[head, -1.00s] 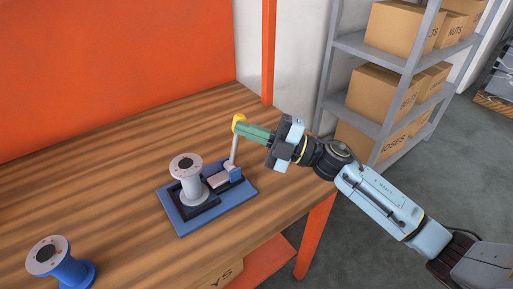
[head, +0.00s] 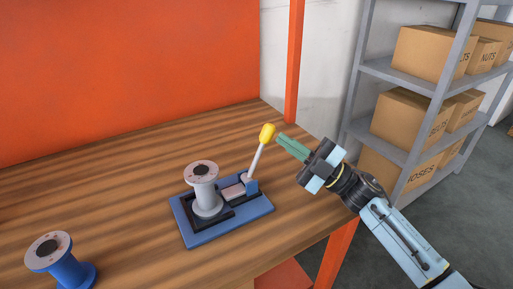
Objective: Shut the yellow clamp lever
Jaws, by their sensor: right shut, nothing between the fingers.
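The yellow-tipped clamp lever (head: 267,133) stands nearly upright, leaning a little right, on a blue fixture base (head: 243,230) on the wooden table. A grey spool (head: 205,192) stands in the dark holder of the fixture, left of the lever and close to the clamp block (head: 236,190). My right gripper (head: 281,138) is shut and empty, its green fingers pointing left. In the picture its fingertips are just right of the yellow knob, with a small gap between. My left gripper is out of view.
A blue spool with a grey top (head: 50,254) stands at the front left of the table. An orange post (head: 294,65) rises behind the table, and a grey shelf with boxes (head: 406,115) stands at the right. The tabletop behind the fixture is clear.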

